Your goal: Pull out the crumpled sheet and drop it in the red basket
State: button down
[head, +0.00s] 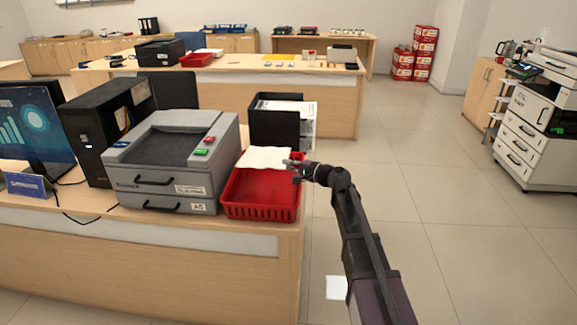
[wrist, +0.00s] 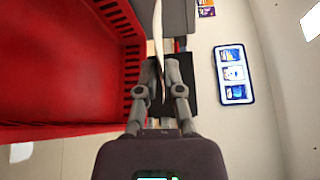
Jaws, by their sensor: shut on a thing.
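A crumpled white sheet (head: 265,158) hangs over the far part of the red basket (head: 262,192) in the head view. My gripper (head: 294,166) is at the sheet's right edge, above the basket's right side, shut on the sheet. In the wrist view the sheet (wrist: 158,35) shows edge-on as a thin white strip running into my gripper (wrist: 160,65). The basket (wrist: 60,70) fills the left of that view. Its inside looks empty in the part that shows; its far part is hidden under the sheet.
A grey printer (head: 172,155) stands left of the basket, with a black computer case (head: 88,135) and a monitor (head: 35,130) beyond. A black tray holding papers (head: 275,125) stands behind the basket. Open floor (head: 440,220) lies right of the counter.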

jog(key=shift+f+b, duration=2.4)
jog(key=shift+f, duration=0.05)
jog(key=c, duration=0.7)
grip_release()
jog(key=shift+r, duration=0.15)
